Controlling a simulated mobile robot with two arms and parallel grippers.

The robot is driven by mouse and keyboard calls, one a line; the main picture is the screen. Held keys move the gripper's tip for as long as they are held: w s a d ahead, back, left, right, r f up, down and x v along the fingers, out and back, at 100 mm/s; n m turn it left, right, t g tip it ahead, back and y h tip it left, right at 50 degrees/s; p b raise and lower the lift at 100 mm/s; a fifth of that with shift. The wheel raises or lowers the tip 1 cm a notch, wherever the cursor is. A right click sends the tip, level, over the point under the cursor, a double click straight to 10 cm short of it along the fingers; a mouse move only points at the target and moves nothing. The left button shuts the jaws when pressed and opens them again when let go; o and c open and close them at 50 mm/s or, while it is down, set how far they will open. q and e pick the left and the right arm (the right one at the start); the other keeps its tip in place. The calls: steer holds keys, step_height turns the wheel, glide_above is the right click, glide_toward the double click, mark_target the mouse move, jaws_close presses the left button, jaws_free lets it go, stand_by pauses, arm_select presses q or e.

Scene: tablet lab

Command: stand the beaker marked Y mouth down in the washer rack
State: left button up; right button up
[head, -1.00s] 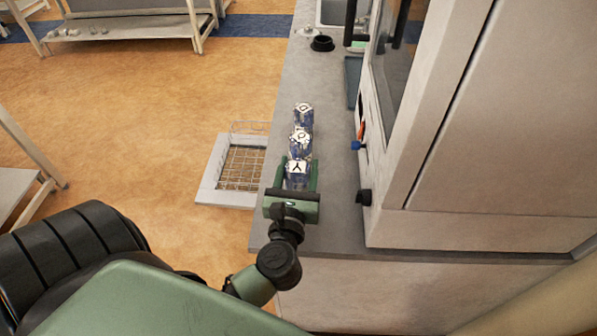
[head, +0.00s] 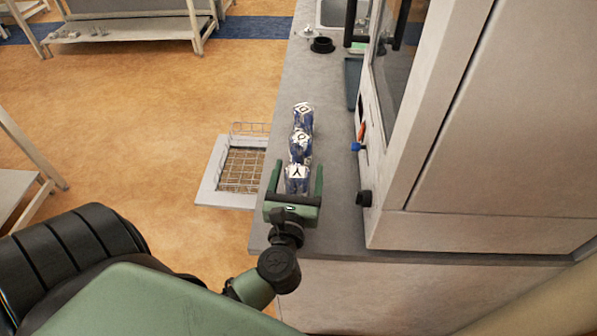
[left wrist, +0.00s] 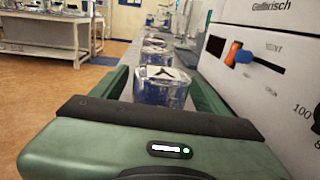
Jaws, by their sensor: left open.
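The beaker marked Y (head: 297,180) stands on the grey bench top, nearest of a row of three marked glass beakers; it also shows in the left wrist view (left wrist: 163,92). Its label faces up toward me, and blue shows through the glass. My left gripper (head: 295,180) is open, with one green finger on each side of this beaker; contact cannot be made out. The washer rack (head: 243,166) is a wire basket in a pale frame, low down to the left of the bench. My right gripper is not in view.
Two more marked beakers, the middle one (head: 300,146) and the far one (head: 302,112), stand close behind. A large pale cabinet (head: 480,225) with knobs borders the bench on the right. A black ring-like holder (head: 322,45) sits farther back. The bench's left edge is close.

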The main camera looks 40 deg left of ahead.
arm_select(q)
steer(key=b+v, duration=0.4)
steer(key=v, duration=0.7)
steer(key=shift+f, duration=0.1)
steer(key=shift+s+d, duration=0.25)
steer(key=shift+s, duration=0.2)
